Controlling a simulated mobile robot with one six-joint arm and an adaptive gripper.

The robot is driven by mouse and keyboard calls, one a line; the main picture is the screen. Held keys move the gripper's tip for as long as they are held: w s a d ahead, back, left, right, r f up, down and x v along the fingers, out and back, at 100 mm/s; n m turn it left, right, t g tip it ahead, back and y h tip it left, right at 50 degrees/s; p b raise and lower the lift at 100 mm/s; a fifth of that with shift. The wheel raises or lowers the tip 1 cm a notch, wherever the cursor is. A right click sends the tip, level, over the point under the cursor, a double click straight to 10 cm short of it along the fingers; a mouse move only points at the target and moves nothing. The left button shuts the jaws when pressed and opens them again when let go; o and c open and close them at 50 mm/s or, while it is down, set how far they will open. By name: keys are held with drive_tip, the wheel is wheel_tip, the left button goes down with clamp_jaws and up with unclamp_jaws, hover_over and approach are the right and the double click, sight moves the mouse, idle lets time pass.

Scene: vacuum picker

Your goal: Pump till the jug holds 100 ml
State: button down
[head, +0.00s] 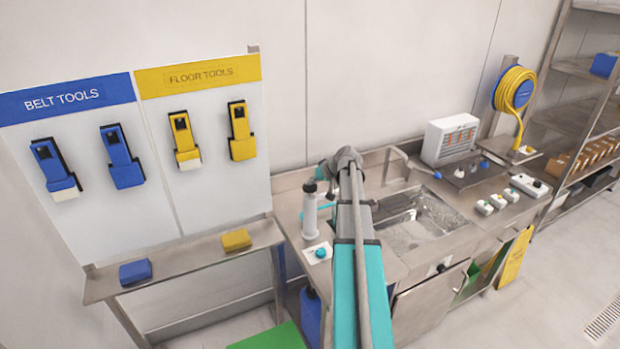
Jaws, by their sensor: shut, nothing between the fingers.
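A tall pale cylinder with a dark top (310,212) stands upright on the steel counter, left of the sink. I cannot tell whether it is the pump or the jug, and no fill level or scale can be read. A white plate with a round teal part (320,252) lies on the counter in front of it. My teal and grey arm reaches over the counter. My gripper (324,173), small and partly hidden at the arm's far end, is shut and empty, close to the cylinder's top. I cannot tell whether they touch.
The steel sink (420,217) lies right of my arm. A yellow hose reel (515,88) hangs behind. A low shelf (190,262) with blue and yellow blocks is at left.

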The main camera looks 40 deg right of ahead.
drive_tip(key=shift+r+p, duration=2.35)
drive_tip(key=shift+r, duration=0.1)
drive_tip(key=shift+r, duration=0.1)
drive_tip(key=shift+r+p, duration=2.4)
drive_tip(key=shift+p, duration=0.15)
drive_tip(key=shift+w, duration=0.1)
